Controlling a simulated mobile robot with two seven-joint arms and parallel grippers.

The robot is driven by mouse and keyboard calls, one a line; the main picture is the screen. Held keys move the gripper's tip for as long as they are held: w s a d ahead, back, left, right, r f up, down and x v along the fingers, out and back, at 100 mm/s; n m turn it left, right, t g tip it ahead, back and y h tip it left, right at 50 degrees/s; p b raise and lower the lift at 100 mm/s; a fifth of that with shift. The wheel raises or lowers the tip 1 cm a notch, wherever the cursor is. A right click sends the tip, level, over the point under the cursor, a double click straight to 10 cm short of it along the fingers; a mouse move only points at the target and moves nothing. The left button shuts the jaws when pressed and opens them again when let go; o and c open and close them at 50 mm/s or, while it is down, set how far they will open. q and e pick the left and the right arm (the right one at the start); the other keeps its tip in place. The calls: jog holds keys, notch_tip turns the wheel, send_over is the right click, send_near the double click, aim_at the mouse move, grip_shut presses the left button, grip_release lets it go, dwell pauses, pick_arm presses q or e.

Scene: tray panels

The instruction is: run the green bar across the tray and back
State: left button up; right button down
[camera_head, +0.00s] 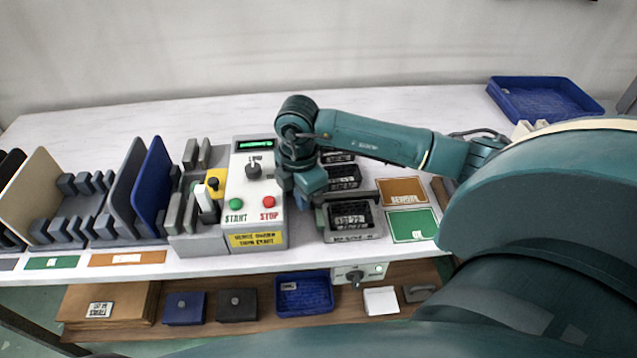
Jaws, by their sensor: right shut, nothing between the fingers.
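My right gripper (311,186) points down just right of the control box, at the left end of a dark grey-green bar (352,197). It is shut with nothing seen between its fingers; I cannot tell whether it touches the bar. The bar lies crosswise over the far part of the nearest black gridded tray (352,234), which has a grey rim. Two more dark trays (343,177) stand in line behind it, partly hidden by my right arm. My left gripper is not in view.
The control box (254,210) has a lever, a lit display, and START and STOP buttons. An orange card (403,191) and a green card (412,226) lie right of the trays. Racks with upright panels (154,187) fill the left. A blue bin (543,100) stands back right.

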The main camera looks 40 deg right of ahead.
dwell(0.4)
jog(key=shift+s+d, duration=0.45)
jog(key=shift+d, duration=0.3)
jog(key=shift+s+d, duration=0.5)
jog(key=shift+d, duration=0.3)
jog(key=shift+s+d, duration=0.45)
jog(key=shift+d, duration=0.3)
jog(key=shift+s+d, duration=0.65)
jog(key=shift+d, duration=0.45)
jog(key=shift+s+d, duration=0.7)
jog(key=shift+d, duration=0.4)
jog(key=shift+s+d, duration=0.65)
jog(key=shift+d, duration=0.45)
jog(key=shift+a, duration=0.1)
jog(key=shift+w+a, duration=0.2)
jog(key=shift+a, duration=0.05)
notch_tip(320, 180, up, 7)
jog(key=p, duration=0.4)
